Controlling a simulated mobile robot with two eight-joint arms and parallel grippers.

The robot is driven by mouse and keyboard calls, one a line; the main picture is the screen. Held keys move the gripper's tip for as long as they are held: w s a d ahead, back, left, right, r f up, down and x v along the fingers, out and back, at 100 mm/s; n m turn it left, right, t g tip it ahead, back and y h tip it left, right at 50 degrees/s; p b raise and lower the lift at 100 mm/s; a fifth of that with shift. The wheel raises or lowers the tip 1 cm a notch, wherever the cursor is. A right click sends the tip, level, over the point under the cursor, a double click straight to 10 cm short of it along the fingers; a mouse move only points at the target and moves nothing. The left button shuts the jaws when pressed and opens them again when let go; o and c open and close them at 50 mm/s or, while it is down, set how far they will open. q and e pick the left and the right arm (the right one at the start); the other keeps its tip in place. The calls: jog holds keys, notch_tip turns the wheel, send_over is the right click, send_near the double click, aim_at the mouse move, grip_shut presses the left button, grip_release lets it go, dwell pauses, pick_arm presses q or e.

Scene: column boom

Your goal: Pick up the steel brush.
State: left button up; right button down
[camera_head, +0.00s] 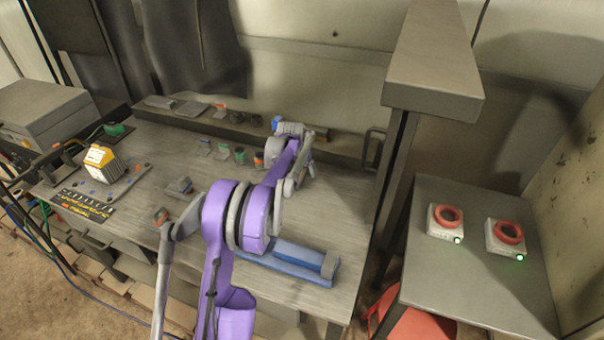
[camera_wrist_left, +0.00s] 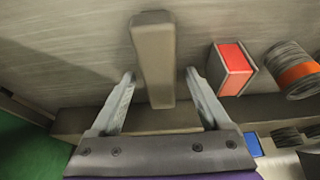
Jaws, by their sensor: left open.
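A long grey-brown block (camera_wrist_left: 153,50), which may be the steel brush, lies between the fingers of my left gripper (camera_wrist_left: 159,77) in the left wrist view. No bristles show, so I cannot be sure what it is. The fingers are open, one on each side of the block, with a visible gap to both. In the head view my left gripper (camera_head: 303,160) is over the back right of the workbench, partly hidden by my own purple arm. A brown piece (camera_head: 319,132) shows just behind it at the back ledge. My right gripper is not in view.
A red-faced box (camera_wrist_left: 233,68) and an orange-banded cylinder (camera_wrist_left: 292,70) stand right of the block. A blue tool (camera_head: 290,259) lies at the workbench's (camera_head: 150,145) front right. A dark post (camera_head: 395,165) stands at its right edge. Small cups (camera_head: 240,155) stand left of my gripper.

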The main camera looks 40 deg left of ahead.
pick_arm(q)
jog(key=shift+f, duration=0.25)
jog(key=shift+c, duration=0.3)
grip_shut()
dwell(0.4)
